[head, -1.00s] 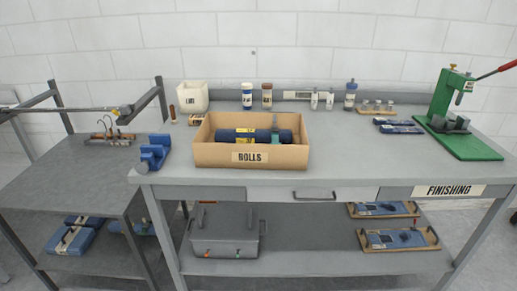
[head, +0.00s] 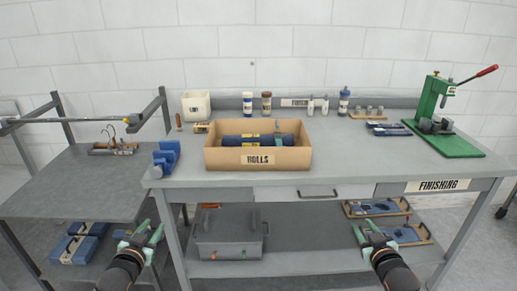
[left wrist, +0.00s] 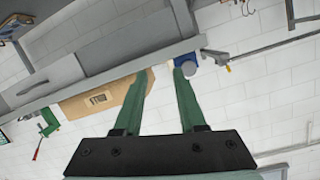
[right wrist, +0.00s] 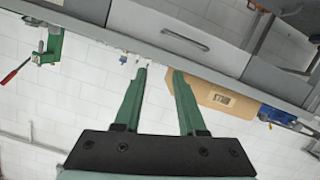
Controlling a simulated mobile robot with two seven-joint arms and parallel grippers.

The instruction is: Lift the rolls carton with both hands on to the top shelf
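The rolls carton (head: 258,160) is an open tan box labelled ROLLS, with dark blue rolls (head: 250,140) with yellow bands inside. It stands upright near the front edge of the grey bench top (head: 340,170). My left gripper (head: 151,231) is open and empty, low in front of the bench, left of the carton. My right gripper (head: 367,229) is open and empty, low in front of the bench, right of it. The carton also shows beyond the fingers in the left wrist view (left wrist: 105,97) and right wrist view (right wrist: 225,98). Neither gripper touches it. Which surface is the top shelf is unclear.
A grey side unit (head: 70,185) with an upper and lower surface stands at left. A green press (head: 437,115) is at right.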

